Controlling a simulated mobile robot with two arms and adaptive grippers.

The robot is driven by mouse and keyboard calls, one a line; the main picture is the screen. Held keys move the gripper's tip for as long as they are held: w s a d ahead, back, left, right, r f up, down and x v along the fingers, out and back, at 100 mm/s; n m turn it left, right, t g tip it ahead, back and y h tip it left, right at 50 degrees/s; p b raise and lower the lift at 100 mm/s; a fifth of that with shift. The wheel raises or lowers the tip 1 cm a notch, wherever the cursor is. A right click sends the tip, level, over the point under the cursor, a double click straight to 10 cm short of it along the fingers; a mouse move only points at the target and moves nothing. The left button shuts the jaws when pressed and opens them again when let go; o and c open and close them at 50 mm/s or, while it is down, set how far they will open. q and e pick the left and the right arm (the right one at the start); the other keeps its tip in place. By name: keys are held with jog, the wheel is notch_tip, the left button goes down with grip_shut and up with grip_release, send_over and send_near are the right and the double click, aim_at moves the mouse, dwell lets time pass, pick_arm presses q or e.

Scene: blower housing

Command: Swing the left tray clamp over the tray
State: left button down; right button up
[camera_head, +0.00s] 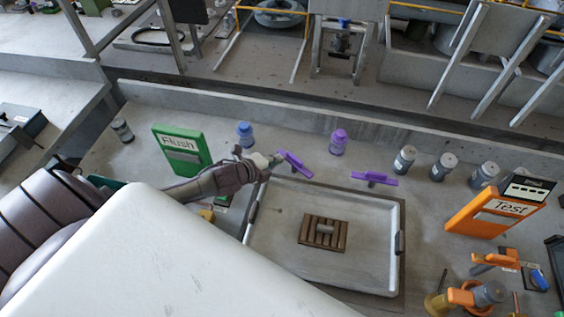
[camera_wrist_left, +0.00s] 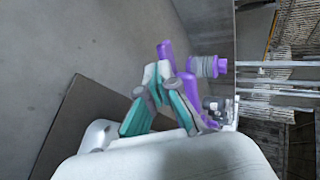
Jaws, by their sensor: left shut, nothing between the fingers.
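The left tray clamp (camera_head: 295,164) is a purple bar at the back left corner of the metal tray (camera_head: 272,240). It lies at a slant beside the tray's back edge. My left gripper (camera_head: 273,159) is shut and empty, its tip right at the clamp's left side. In the left wrist view the teal fingers (camera_wrist_left: 158,73) come together in front of the purple clamp (camera_wrist_left: 188,92), which they partly hide. I cannot tell whether they touch it. A second purple clamp (camera_head: 374,178) stands at the tray's back right. My right gripper is not in view.
A purple bottle (camera_head: 338,142) and a blue bottle (camera_head: 245,134) stand behind the tray. A brown slatted block (camera_head: 323,233) lies in the tray. A green Flush holder (camera_head: 181,150) is at left, an orange Test holder (camera_head: 490,213) at right. Grey canisters (camera_head: 443,166) stand back right.

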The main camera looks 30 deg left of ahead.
aim_at(282, 152)
pick_arm(q)
jog(key=shift+w+a, duration=0.2)
jog(key=shift+w, duration=0.45)
jog(key=shift+w+a+p, duration=0.1)
jog(key=shift+w+p, duration=0.3)
jog(key=shift+w, duration=0.5)
jog(key=shift+w+d, duration=0.25)
jog(key=shift+w, duration=0.7)
jog(key=v, duration=1.2)
